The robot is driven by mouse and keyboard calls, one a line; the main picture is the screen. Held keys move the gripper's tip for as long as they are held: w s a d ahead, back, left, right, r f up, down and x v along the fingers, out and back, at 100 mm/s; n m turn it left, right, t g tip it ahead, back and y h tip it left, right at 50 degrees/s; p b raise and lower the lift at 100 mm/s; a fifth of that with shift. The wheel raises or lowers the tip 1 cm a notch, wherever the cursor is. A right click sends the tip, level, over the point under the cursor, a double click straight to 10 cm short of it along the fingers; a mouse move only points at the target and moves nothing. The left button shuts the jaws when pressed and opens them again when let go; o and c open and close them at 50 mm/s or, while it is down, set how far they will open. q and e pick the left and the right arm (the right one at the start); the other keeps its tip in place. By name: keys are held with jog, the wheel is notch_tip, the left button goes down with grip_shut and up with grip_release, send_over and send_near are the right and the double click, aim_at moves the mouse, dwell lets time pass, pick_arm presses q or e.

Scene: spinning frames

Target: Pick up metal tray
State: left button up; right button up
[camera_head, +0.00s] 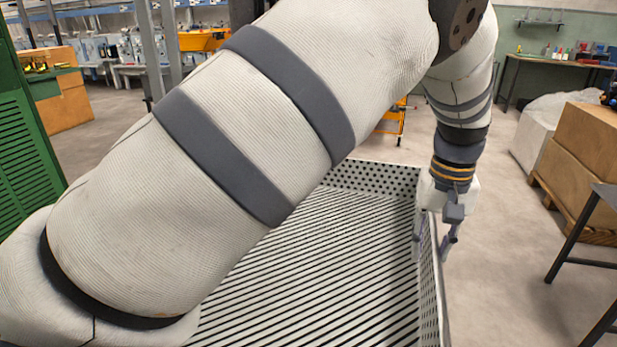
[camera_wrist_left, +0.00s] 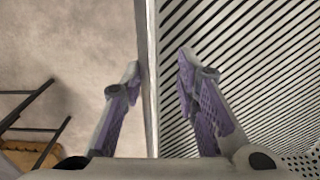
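The metal tray (camera_head: 372,177) is large, with a slatted bottom and low perforated walls. It fills the lower middle of the head view, and its left part is hidden behind my left arm. My left gripper (camera_head: 430,250) points down at the tray's right wall, open, with one finger on each side of it. In the left wrist view the tray's wall (camera_wrist_left: 149,110) runs between the two open fingers of the gripper (camera_wrist_left: 160,63). Contact with the wall cannot be made out. My right gripper is not in view.
Cardboard boxes (camera_head: 580,150) on a pallet and a dark-legged table (camera_head: 585,262) stand at the right. A green cabinet (camera_head: 25,150) stands at the left. Workbenches line the back. Bare floor (camera_head: 490,240) lies right of the tray.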

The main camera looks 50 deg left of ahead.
aim_at(428, 268)
pick_arm(q)
jog(key=f, duration=0.6)
jog(key=shift+w+d, duration=0.15)
jog(key=shift+w, duration=0.25)
jog(key=shift+r, duration=0.1)
grip_shut()
